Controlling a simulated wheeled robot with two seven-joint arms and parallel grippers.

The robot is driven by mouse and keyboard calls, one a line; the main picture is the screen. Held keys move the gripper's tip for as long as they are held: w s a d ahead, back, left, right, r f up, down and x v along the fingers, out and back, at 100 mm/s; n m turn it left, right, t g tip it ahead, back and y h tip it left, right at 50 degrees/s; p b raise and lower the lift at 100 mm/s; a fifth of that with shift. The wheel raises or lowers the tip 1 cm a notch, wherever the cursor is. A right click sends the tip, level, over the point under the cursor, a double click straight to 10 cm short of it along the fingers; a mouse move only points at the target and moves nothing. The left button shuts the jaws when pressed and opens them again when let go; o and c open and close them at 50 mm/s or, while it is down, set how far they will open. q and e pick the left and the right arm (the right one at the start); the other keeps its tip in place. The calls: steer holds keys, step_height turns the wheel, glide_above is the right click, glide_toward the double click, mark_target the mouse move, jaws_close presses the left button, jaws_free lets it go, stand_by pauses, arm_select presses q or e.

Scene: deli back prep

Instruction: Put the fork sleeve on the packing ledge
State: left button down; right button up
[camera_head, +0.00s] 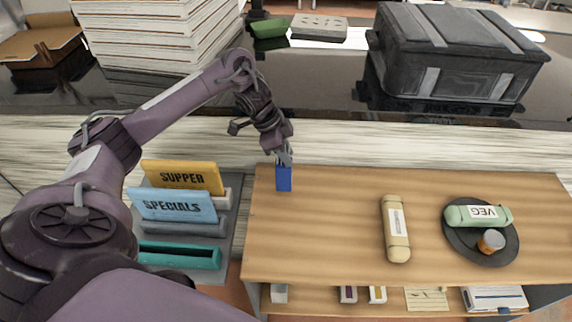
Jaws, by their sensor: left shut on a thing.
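My left gripper (283,158) is shut on a small blue sleeve (284,180), which I take to be the fork sleeve. The sleeve hangs upright below the fingers at the back left of the wooden table (330,230). I cannot tell whether its lower end touches the wood. A raised dark glossy ledge (320,75) runs behind the table, above a pale wood-grain front; no label shows which surface is the packing ledge. My right gripper is out of view.
A tan wrapped roll (396,230) lies on the table, left of a dark plate (462,242) with a green VEG roll (478,215) and orange-topped cup (491,241). Sign cards (172,206) stand at left. A black case (455,55) and stacked boxes (160,35) occupy the ledge.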

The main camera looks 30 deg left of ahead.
mark_target(284, 167)
arm_select(q)
step_height(284, 167, down, 3)
steer(key=shift+f+p, duration=0.2)
steer(key=shift+p, duration=0.25)
steer(key=shift+f, duration=0.45)
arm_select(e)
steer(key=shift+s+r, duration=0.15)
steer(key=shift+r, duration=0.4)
arm_select(q)
steer(key=shift+f, duration=0.1)
steer(key=c, duration=1.3)
jaws_free()
steer(key=shift+o, duration=0.9)
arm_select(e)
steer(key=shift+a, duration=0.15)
